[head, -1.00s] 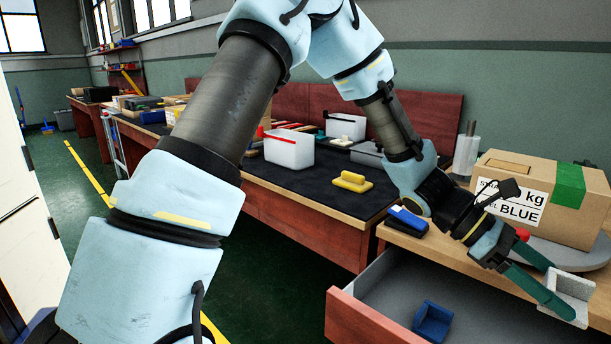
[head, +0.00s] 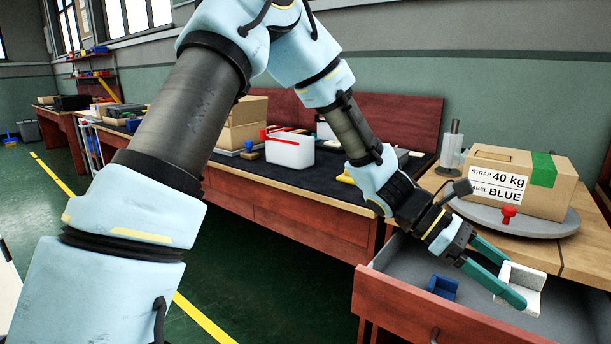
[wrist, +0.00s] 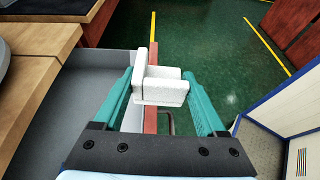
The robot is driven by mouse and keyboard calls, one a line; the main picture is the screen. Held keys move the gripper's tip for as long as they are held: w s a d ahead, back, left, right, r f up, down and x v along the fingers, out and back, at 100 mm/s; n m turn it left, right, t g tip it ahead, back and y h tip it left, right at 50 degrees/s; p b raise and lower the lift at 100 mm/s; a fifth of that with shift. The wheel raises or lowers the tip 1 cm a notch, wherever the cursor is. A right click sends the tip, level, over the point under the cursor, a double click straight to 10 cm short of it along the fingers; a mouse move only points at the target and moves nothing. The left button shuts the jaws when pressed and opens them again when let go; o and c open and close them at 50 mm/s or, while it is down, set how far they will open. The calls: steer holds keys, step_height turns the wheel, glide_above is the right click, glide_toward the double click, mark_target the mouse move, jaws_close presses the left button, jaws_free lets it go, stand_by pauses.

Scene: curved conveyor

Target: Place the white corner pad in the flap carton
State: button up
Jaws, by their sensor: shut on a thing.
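My gripper (head: 512,281) is shut on the white corner pad (head: 522,285), an L-shaped block with one finger on each side. It holds the pad over the open drawer in the head view. In the wrist view the pad (wrist: 160,92) sits between the two green fingers, above the drawer's red front edge. A cardboard carton (head: 545,205) marked "STRAP 40 kg" and "LABEL BLUE", with green tape, stands on a round grey turntable (head: 480,214) beyond my gripper. Its top shows a rectangular outline; I cannot tell whether it is an open flap.
The drawer (head: 395,290) is pulled out and holds a blue corner pad (head: 442,287). A red knob (head: 508,213) shows at the turntable's front. A white bin (head: 290,150) and cardboard boxes (head: 240,125) stand on the left bench. Green floor is open at left.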

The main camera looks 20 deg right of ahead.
steer(key=w+a+f+m+t+y, duration=0.55)
steer(key=w+a+m, duration=0.65)
steer(key=a, duration=0.5)
steer(key=w+a+f+m+t+y, duration=0.5)
steer(key=w+a+m+t+y, duration=0.3)
steer(key=w+a, duration=0.75)
steer(key=w+a+f+m+t+y, duration=0.55)
steer(key=w+a+m, duration=0.6)
steer(key=a, duration=0.75)
step_height(320, 180, up, 11)
steer(key=p, duration=1.7)
steer(key=shift+s+d, duration=0.15)
steer(key=shift+d, duration=0.1)
